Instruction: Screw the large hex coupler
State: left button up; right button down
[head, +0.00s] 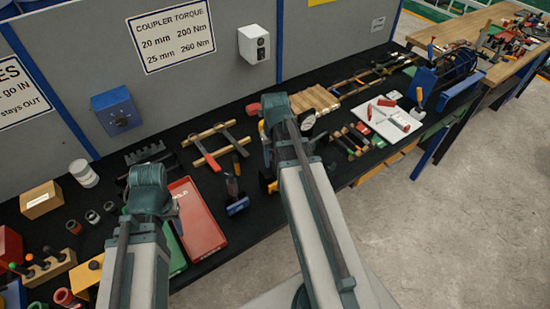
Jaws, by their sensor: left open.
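Several small couplers stand on the black bench mat at the left. Two are dark grey, a nearer one (92,217) and a farther one (110,207), and one is reddish (73,227). I cannot tell which is the large hex coupler. My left gripper (174,208) is open and mostly hidden behind its wrist, beside the red tray (197,218) and to the right of the couplers. Nothing shows between its fingers. My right gripper (268,150) is largely hidden by its own arm at mid-bench, so its jaws cannot be made out.
A cardboard box (41,200) and a white jar (84,173) stand at the back left. A wooden rack frame (216,146) lies mid-bench. A blue-headed tool (237,204) is right of the red tray. A white tray (388,119) sits farther right. The grey panel bounds the back.

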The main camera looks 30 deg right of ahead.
dwell(0.5)
jog(key=shift+c, duration=1.5)
grip_release()
jog(key=shift+r, duration=0.1)
notch_tip(320, 180, up, 14)
jog(key=p, duration=1.4)
jog(key=shift+f, duration=0.2)
